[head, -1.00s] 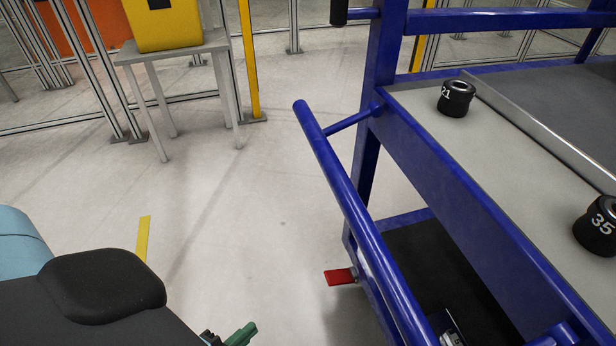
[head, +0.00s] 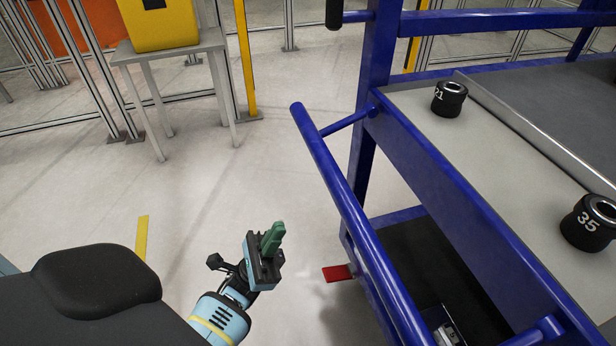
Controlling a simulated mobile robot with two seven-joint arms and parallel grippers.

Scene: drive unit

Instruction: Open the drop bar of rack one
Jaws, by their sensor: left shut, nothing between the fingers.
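A blue-framed rack (head: 440,175) fills the right side of the head view. A round blue rail (head: 348,205) runs along its near side, held off the frame by a short strut. Higher up, a horizontal blue bar (head: 490,20) crosses the rack, and a black grip (head: 334,14) shows by the post at the top. I cannot tell which of these is the drop bar. My left gripper (head: 273,238), with green fingers, is shut and empty. It is over the floor, left of the rail and apart from it. My right gripper is out of view.
Black sockets marked 21 (head: 449,98) and 35 (head: 590,222) stand on the rack's grey shelf. A red pedal-like tab (head: 338,272) sticks out low on the rack. A yellow box (head: 160,22) sits on a grey table at the back left. The floor between is clear.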

